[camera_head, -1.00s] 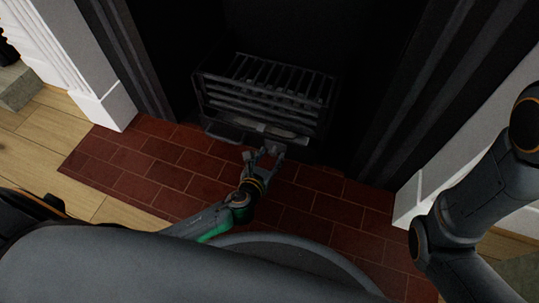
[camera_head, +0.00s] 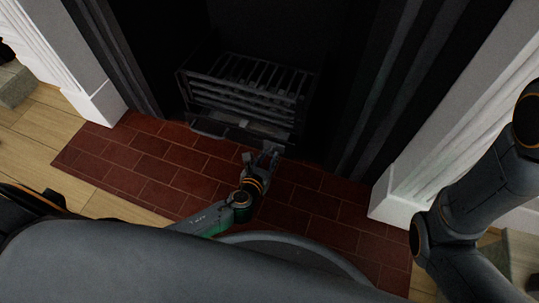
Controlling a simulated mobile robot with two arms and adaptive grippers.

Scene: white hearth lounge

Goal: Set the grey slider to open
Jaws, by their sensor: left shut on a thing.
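The black fire grate (camera_head: 245,98) stands in the dark fireplace opening, with the grey slider (camera_head: 243,124) low along its front edge. The slider shows as a narrow, dim grey strip; its exact setting is hard to read. My left gripper (camera_head: 263,154) is at the right part of that lower front edge, shut on the slider. Its fingers are small and dark here, and hide the spot they hold. My right arm shows at the right edge, but its gripper is out of view.
Red brick hearth (camera_head: 150,165) lies in front, mostly clear. White fireplace pillars (camera_head: 100,102) stand on both sides. Wooden floor (camera_head: 35,140) is at the left.

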